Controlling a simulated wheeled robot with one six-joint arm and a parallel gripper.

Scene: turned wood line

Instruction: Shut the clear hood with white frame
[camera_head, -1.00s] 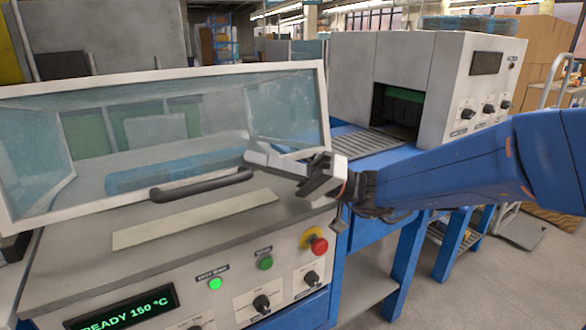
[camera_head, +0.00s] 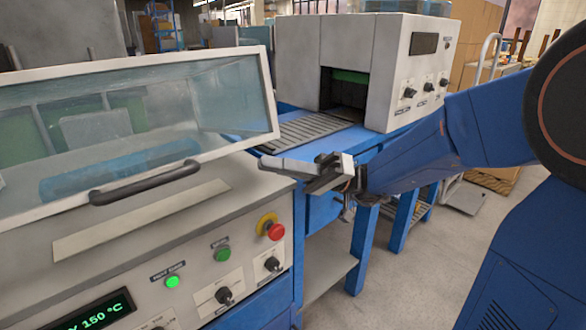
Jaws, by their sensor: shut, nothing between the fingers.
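The clear hood with its white frame (camera_head: 262,90) fills the left of the view, over the grey machine top. It appears raised and tilted, its lower front edge above the machine top. Its dark bar handle (camera_head: 145,184) runs along that lower edge. My gripper (camera_head: 288,173) is shut and empty, right of the handle's right end and near the machine's front right corner. It is apart from the handle. The hood's far left side is cut off by the picture edge.
The machine's front panel has a red knob (camera_head: 276,231), a lit green button (camera_head: 172,282) and a display (camera_head: 92,312). A grey oven-like box (camera_head: 300,55) with a slatted conveyor (camera_head: 305,129) stands behind. Open floor (camera_head: 390,270) lies to the right.

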